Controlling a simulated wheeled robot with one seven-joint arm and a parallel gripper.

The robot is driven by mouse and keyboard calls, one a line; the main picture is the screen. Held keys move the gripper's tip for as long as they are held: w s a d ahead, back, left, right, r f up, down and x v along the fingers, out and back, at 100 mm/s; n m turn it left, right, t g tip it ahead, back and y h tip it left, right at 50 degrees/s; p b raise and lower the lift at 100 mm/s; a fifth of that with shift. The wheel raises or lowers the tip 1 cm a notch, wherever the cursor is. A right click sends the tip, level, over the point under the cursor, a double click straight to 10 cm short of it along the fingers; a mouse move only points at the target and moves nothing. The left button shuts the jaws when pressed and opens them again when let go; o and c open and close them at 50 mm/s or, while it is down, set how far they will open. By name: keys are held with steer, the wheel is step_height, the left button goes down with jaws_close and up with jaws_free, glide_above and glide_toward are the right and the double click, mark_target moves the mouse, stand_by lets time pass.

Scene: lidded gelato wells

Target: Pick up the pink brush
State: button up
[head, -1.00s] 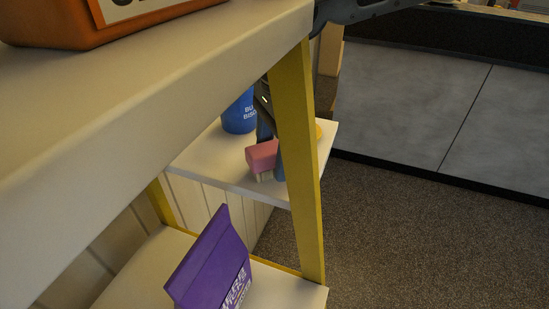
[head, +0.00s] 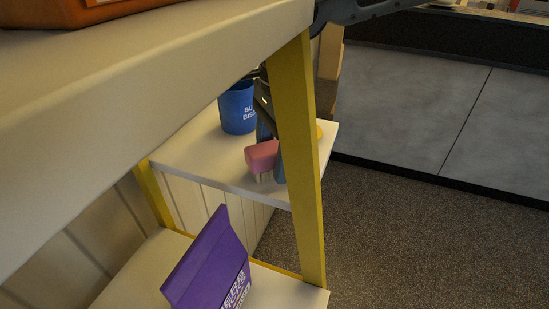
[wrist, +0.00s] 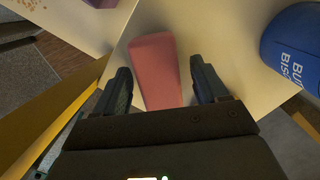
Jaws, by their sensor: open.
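The pink brush (head: 262,153) is on the white middle shelf (head: 195,160), near its front edge, with its pale bristles facing down. In the wrist view the brush (wrist: 156,65) is a pink block running between my two fingers. My gripper (wrist: 160,72) is open, with one dark finger on each side of the brush. In the head view my gripper is mostly hidden behind the yellow post (head: 297,150), with a bluish finger showing beside the brush.
A blue cup (head: 237,108) stands behind the brush on the same shelf; it also shows in the wrist view (wrist: 295,45). A purple carton (head: 212,265) stands on the lower shelf. A pale countertop (head: 130,90) overhangs at upper left, with an orange thing (head: 60,12) on it.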

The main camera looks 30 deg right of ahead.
mark_target(272, 146)
stand_by(0.3)
steer(key=c, duration=1.2)
steer(key=shift+o, duration=0.2)
steer(key=shift+r+p, duration=0.15)
steer(key=shift+p, duration=0.15)
steer(key=shift+r+p, duration=0.5)
steer(key=shift+p, duration=0.05)
step_height(272, 146, up, 3)
steer(key=shift+r+p, duration=0.1)
steer(key=shift+p, duration=0.4)
steer(key=s+d+r, duration=0.1)
steer(key=d+r, duration=0.2)
steer(key=d, duration=0.2)
steer(key=s+d+r+p, duration=0.1)
steer(key=d+r, duration=0.1)
steer(key=d, duration=0.4)
steer(key=shift+s+d+r, duration=0.2)
steer(key=shift+s+r, duration=0.15)
steer(key=shift+r, duration=0.05)
